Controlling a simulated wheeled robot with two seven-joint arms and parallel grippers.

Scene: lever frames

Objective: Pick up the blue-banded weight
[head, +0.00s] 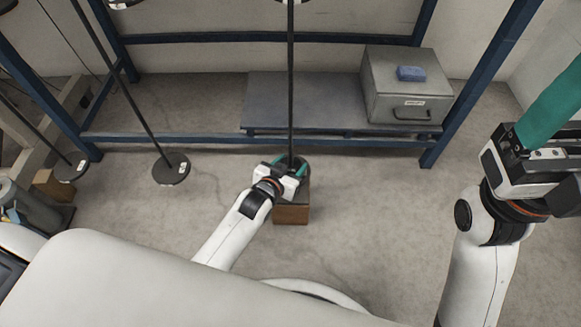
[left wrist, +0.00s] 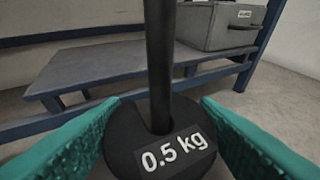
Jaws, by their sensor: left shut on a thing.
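A dark slotted disc weight marked 0.5 kg (left wrist: 125,132) sits between the green fingers of my left gripper (head: 289,166) in the left wrist view. The gripper is shut on it. A black vertical rod (head: 291,80) stands at its slot. No blue band shows on the part I see. In the head view the gripper hides most of this weight, above a brown block (head: 291,214). My right gripper (head: 556,110) is raised at the right edge; one green finger shows large, and its opening cannot be judged.
Other rods with dark discs hang at the left, one disc (head: 171,168) near the frame. A blue steel frame (head: 250,140) crosses behind. A grey platform (head: 305,100) bears a grey box (head: 405,85) with a blue block (head: 411,73) on it. Floor right of the left gripper is clear.

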